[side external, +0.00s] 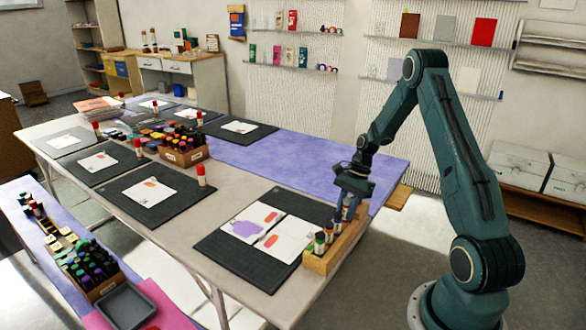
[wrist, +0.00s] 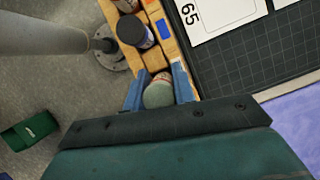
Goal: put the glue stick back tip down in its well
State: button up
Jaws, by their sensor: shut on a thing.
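My gripper (wrist: 160,88) is shut, its two blue fingers on either side of a round, pale grey-green end, which I take to be the glue stick (wrist: 158,93). I see it end-on, so its tip is hidden below. It is over or in the near end of the wooden rack (wrist: 153,57); I cannot tell whether it is seated in a well. In the side view my gripper (side external: 347,207) points down at the far end of the rack (side external: 318,265), and the held stick is mostly hidden by the fingers.
A dark-capped container (wrist: 134,31) stands in the rack close to my fingers. Green-capped containers (side external: 320,242) stand at the rack's near end. A dark mat (side external: 228,250) with white cards adjoins the rack. The purple table runner (side external: 290,160) behind is clear.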

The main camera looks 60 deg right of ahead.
jog(key=shift+f, duration=0.5)
dwell(0.6)
jog(key=o, duration=1)
jog(key=shift+r, duration=0.15)
jog(key=shift+r, duration=3.65)
